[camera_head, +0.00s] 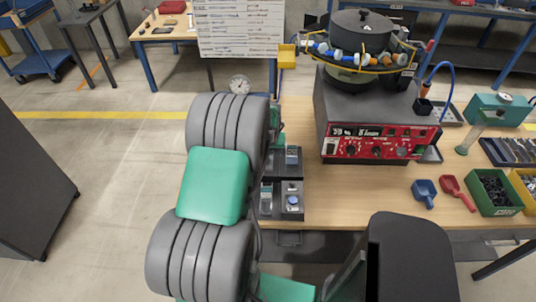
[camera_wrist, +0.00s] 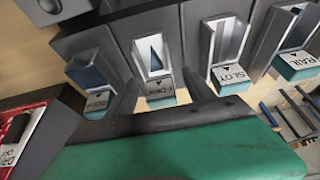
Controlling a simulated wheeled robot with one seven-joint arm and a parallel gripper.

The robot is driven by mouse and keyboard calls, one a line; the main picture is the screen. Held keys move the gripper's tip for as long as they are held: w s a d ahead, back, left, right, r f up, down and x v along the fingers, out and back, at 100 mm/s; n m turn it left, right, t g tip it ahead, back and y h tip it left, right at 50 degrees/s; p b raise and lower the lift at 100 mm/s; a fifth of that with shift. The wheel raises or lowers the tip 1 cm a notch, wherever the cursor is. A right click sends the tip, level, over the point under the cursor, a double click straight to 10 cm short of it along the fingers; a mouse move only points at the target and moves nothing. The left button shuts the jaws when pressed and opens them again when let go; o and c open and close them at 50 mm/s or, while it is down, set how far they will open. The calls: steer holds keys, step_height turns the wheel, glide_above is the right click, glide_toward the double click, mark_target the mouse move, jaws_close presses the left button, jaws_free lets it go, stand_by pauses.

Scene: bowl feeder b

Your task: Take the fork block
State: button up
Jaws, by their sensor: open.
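In the wrist view the fork block (camera_wrist: 167,91) sits in a dark grey holder, its pale top and teal edge bearing a label that looks like FORK. My gripper (camera_wrist: 162,93) is open, with one dark finger on each side of that labelled end. The fingers look empty; I cannot tell whether they touch the block. The slot block (camera_wrist: 229,77) is in the holder to the right. In the head view, my arm hides my gripper, and I cannot tell which block there is the fork.
In the wrist view the rail block (camera_wrist: 297,64) is at far right and another labelled block (camera_wrist: 98,101) at left. In the head view the holders (camera_head: 269,193) stand left of the bowl feeder (camera_head: 365,130). A blue scoop (camera_head: 425,190) and red scoop (camera_head: 456,192) lie on the table.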

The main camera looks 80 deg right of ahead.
steer(key=shift+c, duration=0.4)
jaws_close()
